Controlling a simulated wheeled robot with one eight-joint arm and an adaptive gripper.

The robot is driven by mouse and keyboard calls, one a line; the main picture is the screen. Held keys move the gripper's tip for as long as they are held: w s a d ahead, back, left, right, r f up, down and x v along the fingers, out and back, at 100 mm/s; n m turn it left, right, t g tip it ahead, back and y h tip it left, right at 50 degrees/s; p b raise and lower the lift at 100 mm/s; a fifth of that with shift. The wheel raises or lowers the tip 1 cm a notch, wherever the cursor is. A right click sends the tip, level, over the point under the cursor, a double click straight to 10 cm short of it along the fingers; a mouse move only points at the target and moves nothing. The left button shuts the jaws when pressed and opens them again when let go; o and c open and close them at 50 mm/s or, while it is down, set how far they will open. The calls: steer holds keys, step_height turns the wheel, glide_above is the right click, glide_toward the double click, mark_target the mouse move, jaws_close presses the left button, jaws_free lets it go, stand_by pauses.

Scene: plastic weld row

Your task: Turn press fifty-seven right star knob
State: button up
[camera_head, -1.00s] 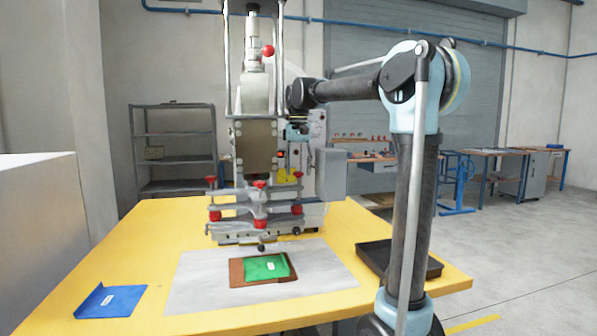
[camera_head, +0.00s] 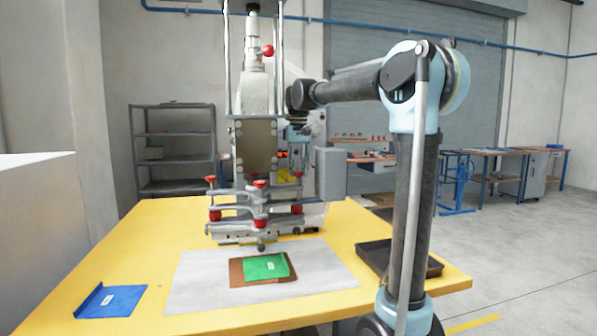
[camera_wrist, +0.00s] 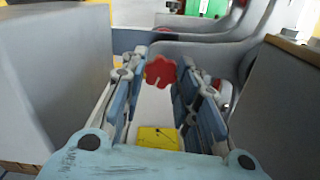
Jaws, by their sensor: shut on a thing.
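The press (camera_head: 255,95) stands on the yellow table, with several red knobs on its lower clamp frame. In the wrist view a red star knob (camera_wrist: 160,71) sits between the fingertips of my gripper (camera_wrist: 161,75), which is shut on it. In the head view my gripper (camera_head: 298,132) is beside the right of the press column, partly hidden by the press and my wrist. The held knob cannot be made out there.
A grey box (camera_head: 331,170) on the press stands close below my gripper. A green piece (camera_head: 265,266) lies on a brown sheet in front. A blue piece (camera_head: 110,301) is at left, a black tray (camera_head: 373,252) at right.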

mark_target(298, 172)
steer(key=shift+n, duration=2)
steer(key=o, duration=1.1)
steer(key=shift+c, duration=0.2)
step_height(298, 172, up, 12)
steer(key=shift+w, duration=0.1)
